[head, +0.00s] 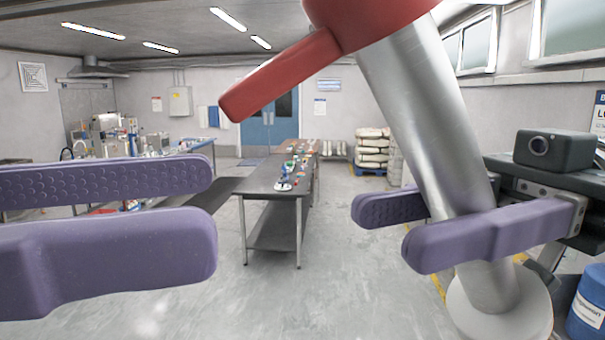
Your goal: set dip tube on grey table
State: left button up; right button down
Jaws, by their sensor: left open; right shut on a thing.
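A silver tube (430,115) with a red head and a red side arm stands large and close in the head view. It leans, with its top to the left, and ends in a pale round foot at the bottom; I take it as the dip tube. My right gripper (382,232) is shut on this tube, with one purple finger in front and one behind. My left gripper (212,210) is open and empty at the left. A grey table (262,185) stands further off in the middle. The top of the red head is cut off by the frame.
Several small items (292,172) lie along the grey table, while its near left part is bare. A cluttered bench (185,148) is at the left. A pallet of sacks (372,150) stands at the back. A blue barrel (588,308) is at the lower right. Open floor lies ahead.

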aim_at(416, 176)
pick_arm(q)
jog(key=x, duration=1.2)
grip_shut()
dwell(0.4)
pick_arm(e)
jog(key=shift+c, duration=2.3)
grip_release()
jog(key=shift+w+d, duration=0.1)
